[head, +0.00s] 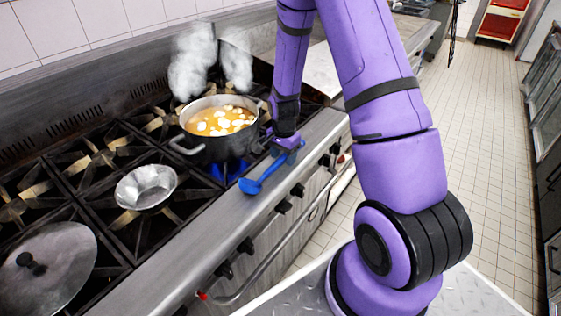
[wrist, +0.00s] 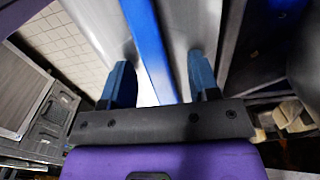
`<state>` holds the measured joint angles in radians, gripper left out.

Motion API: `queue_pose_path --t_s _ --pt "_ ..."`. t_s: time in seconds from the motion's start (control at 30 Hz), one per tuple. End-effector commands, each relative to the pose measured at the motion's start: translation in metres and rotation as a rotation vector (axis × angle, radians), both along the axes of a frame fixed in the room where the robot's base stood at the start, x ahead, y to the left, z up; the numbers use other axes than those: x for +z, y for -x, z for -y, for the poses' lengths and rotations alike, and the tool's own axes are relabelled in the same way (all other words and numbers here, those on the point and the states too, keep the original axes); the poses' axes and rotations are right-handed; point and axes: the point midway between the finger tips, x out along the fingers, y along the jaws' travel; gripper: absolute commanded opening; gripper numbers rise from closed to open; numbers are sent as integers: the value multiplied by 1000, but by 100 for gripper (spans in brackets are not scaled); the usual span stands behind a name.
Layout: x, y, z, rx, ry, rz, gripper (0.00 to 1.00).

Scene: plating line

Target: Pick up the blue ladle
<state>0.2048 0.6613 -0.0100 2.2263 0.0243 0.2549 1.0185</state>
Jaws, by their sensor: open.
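The blue ladle (head: 262,178) lies on the steel front ledge of the stove in the head view, bowl toward the lower left, handle running up right under my gripper. In the wrist view its blue handle (wrist: 147,42) runs between my two fingers. My gripper (wrist: 161,82) is open, with a finger on each side of the handle and visible gaps to it. In the head view my gripper (head: 287,147) is low over the handle's far part, which it partly hides. I cannot tell how far the fingertips are above the ledge.
A steaming pot of soup (head: 218,122) stands on a lit burner just left of my gripper. A small metal bowl (head: 146,187) and a round lid (head: 48,268) rest on the grates. The stove's front ledge (head: 200,240) is bare toward the near end. Tiled floor is at right.

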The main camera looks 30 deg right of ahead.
Motion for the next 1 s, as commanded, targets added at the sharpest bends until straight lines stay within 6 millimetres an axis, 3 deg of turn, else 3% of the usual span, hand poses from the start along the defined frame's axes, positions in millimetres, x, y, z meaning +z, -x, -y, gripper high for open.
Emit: queue_pose_path --t_s 0.17,0.4,0.77,1.0 --pt "0 0 0 0 0 1 55" --pt "0 0 0 0 0 1 3" --pt "2 -1 1 0 1 1 1" --pt "13 -3 4 0 1 3 1"
